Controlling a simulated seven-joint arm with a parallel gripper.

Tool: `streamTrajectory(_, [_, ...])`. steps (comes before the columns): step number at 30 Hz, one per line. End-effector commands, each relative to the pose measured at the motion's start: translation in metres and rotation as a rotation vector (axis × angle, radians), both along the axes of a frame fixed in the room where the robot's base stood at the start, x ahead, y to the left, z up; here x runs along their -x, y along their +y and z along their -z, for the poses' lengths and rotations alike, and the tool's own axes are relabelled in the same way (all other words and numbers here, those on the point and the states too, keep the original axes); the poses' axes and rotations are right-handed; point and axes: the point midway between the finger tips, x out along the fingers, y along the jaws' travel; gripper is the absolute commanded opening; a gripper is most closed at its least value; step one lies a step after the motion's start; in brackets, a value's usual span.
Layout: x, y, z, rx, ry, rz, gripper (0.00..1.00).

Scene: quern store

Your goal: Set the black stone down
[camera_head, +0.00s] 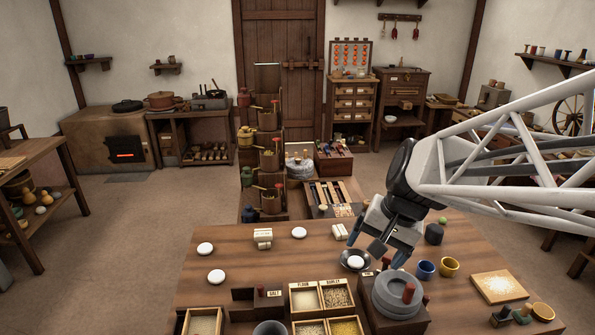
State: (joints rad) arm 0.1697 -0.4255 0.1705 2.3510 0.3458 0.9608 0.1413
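My gripper (376,252) hangs over the table, its two bluish fingers apart and pointing down. A small dark, squarish piece (377,249) shows between the fingers. I cannot tell whether it is the black stone or part of my gripper, nor whether the fingers touch it. A dark shallow bowl (342,264) with a white stone (356,262) in it stands just below, by the left finger. White stones lie apart on the table's left half (205,249), (216,276), (299,232). No other clear black stone shows.
A grey quern (394,300) stands close in front of my gripper. A dark round pot (434,234), a blue cup (426,269) and a yellow cup (449,267) are to the right. Divided grain boxes (318,299) fill the front. The table's left half (250,265) is largely clear.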

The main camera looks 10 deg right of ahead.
Motion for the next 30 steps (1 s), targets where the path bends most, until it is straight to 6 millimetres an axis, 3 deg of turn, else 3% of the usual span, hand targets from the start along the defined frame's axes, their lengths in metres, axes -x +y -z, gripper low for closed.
streamTrajectory(6, [0.055,0.014,-0.007,0.158,-0.062,-0.202,0.87])
streamTrajectory(13, [0.097,0.017,-0.008,0.295,-0.110,-0.368,0.87])
streamTrajectory(19, [0.112,0.016,-0.008,0.350,-0.131,-0.432,0.87])
streamTrajectory(30, [0.113,0.016,-0.008,0.356,-0.132,-0.438,0.87])
